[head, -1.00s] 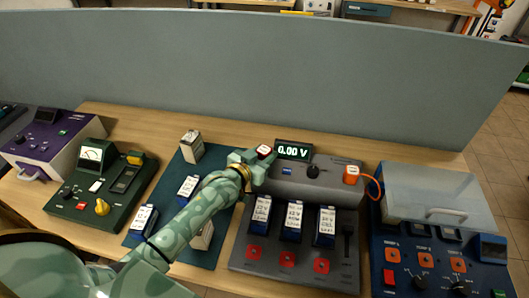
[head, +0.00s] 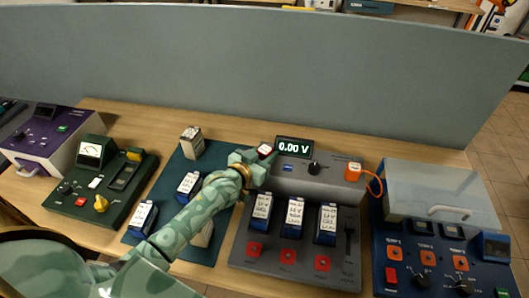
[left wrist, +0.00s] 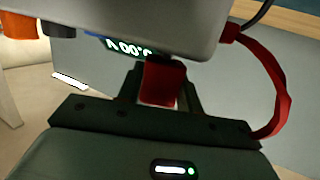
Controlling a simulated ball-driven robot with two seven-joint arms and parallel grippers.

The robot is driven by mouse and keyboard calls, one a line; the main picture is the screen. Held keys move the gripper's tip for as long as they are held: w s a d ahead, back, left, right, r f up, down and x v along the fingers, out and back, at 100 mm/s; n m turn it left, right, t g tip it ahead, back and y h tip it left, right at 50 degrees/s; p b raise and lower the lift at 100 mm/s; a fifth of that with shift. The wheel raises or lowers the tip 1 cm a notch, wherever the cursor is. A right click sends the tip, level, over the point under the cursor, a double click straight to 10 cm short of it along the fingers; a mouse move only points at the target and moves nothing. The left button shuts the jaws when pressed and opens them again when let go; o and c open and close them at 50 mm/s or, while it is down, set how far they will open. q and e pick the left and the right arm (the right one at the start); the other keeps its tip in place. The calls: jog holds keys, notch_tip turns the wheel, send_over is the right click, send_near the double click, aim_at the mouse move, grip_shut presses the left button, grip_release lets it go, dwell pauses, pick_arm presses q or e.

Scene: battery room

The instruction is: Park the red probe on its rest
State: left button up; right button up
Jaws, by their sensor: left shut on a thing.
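The red probe (head: 265,150) is at the left end of the grey meter unit (head: 330,182), left of its display (head: 294,147), which reads 0.00 V. My left gripper (head: 259,160) is shut on it. In the left wrist view the red probe (left wrist: 164,82) sits between the fingers, close against the grey housing (left wrist: 150,18), and its red cable (left wrist: 283,90) loops at the right. The rest is hidden behind the gripper and probe, so I cannot tell whether the probe is seated. My right gripper is out of view.
Several labelled cells (head: 294,212) stand in the grey unit's front. A blue console with a clear cover (head: 440,193) is at the right. A green device (head: 105,185) and a purple one (head: 45,145) are at the left. A grey partition (head: 260,70) closes the back.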

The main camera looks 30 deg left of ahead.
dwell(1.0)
pick_arm(q)
jog(key=shift+f, duration=0.65)
jog(key=o, duration=0.8)
jog(key=shift+s+a+r+p, duration=0.1)
jog(key=shift+s+r+p, duration=0.2)
jog(key=shift+s, duration=0.25)
jog(key=p+v, duration=0.6)
jog(key=v, duration=0.3)
jog(key=shift+s, duration=0.45)
